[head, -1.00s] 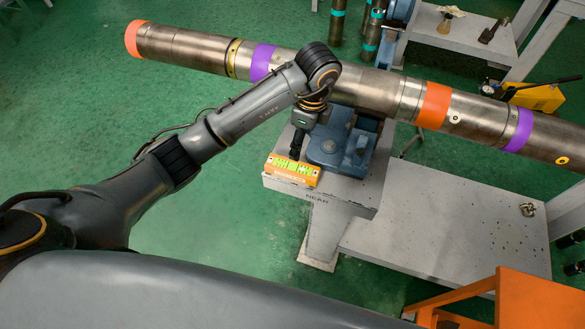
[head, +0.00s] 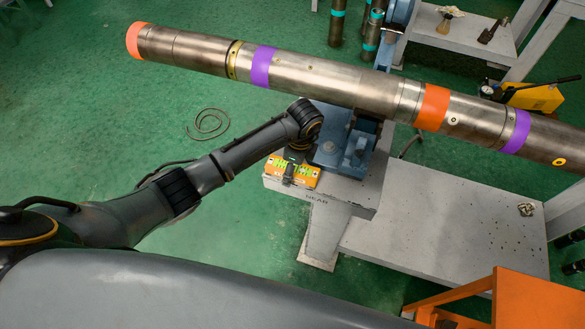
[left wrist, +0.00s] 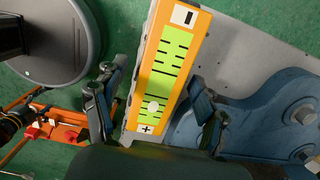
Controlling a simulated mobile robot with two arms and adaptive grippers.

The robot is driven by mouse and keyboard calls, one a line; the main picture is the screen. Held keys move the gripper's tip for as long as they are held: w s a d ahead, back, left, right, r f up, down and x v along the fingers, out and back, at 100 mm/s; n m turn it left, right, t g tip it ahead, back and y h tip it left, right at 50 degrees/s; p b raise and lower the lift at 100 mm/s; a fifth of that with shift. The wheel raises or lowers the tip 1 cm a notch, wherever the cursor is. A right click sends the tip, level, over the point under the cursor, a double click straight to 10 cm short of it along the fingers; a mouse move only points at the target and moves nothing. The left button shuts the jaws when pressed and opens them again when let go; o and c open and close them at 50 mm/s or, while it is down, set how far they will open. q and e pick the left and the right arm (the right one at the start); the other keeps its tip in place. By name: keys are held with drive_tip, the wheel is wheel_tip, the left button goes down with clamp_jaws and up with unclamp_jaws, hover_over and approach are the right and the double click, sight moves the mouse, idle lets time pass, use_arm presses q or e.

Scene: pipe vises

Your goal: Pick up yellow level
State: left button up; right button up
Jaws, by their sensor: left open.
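The level (head: 280,172) is an orange-yellow block with bright green scale faces. It lies on the near left corner of the grey vise stand (head: 350,195). In the left wrist view the level (left wrist: 168,65) runs up through the middle, with a minus mark at its far end and a plus mark at its near end. My left gripper (head: 289,176) is low over the level and hides part of it in the head view. In the left wrist view its open fingers (left wrist: 158,108) stand apart, one on each side of the level. My right gripper is not in view.
A blue pipe vise (head: 340,145) stands right beside the level, close to my left gripper. A long steel pipe (head: 330,82) with orange and purple bands crosses above it. An orange frame (head: 520,300) is at the lower right.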

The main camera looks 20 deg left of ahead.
use_arm(q)
drive_tip(key=shift+f, duration=0.2)
clamp_jaws()
drive_tip(key=shift+r, duration=0.1)
